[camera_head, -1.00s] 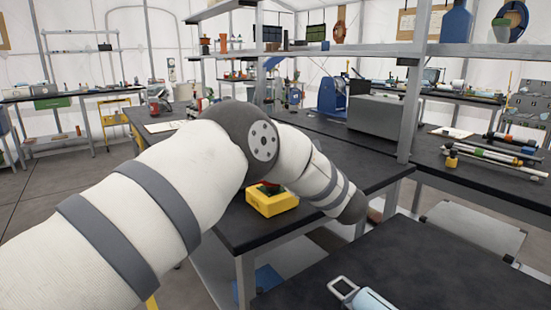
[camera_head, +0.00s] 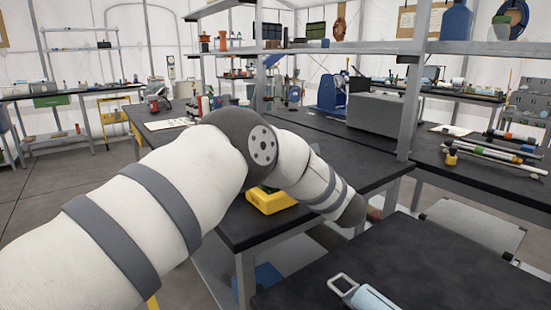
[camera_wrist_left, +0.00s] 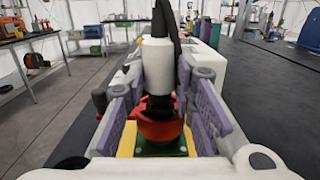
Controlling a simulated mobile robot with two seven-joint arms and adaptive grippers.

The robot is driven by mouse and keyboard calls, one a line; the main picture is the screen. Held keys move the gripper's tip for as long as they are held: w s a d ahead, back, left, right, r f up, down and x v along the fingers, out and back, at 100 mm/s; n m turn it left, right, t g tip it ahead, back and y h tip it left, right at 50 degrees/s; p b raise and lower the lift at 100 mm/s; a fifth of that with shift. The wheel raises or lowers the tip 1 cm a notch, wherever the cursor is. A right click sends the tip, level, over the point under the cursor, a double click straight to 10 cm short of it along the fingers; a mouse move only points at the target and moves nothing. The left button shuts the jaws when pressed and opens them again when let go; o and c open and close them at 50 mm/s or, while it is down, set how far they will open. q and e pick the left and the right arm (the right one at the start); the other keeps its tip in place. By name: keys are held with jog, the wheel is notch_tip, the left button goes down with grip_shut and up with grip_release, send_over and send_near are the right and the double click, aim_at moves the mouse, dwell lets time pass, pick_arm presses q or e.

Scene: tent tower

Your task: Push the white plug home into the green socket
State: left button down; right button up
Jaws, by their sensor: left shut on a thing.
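In the left wrist view the white plug (camera_wrist_left: 156,66) stands upright between the purple-grey finger pads of my left gripper (camera_wrist_left: 159,104), which is shut on it. A black cable rises from its top. The plug's black lower part reaches down to a red collar (camera_wrist_left: 158,130) on the green socket (camera_wrist_left: 160,148). How deep it sits is hidden. The socket is on a yellow box (camera_wrist_left: 127,140), which also shows on the bench in the head view (camera_head: 270,200), partly behind my left arm. My left gripper is hidden in the head view. My right gripper is in neither view.
The dark bench (camera_head: 240,228) carries the yellow box near its front corner. A grey box (camera_head: 378,118) and a shelf post (camera_head: 411,120) stand behind to the right. A nearer dark table (camera_head: 420,265) holds a light-blue tool (camera_head: 366,299). Rods (camera_head: 490,152) lie at the right.

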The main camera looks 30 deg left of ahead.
pick_arm(q)
jog(key=shift+f, duration=0.75)
jog(key=shift+r, duration=0.9)
jog(key=shift+r+p, duration=0.1)
jog(key=shift+p, duration=0.3)
dwell(0.7)
jog(key=shift+f, duration=0.2)
jog(key=shift+f, duration=0.35)
jog(key=shift+f, duration=0.4)
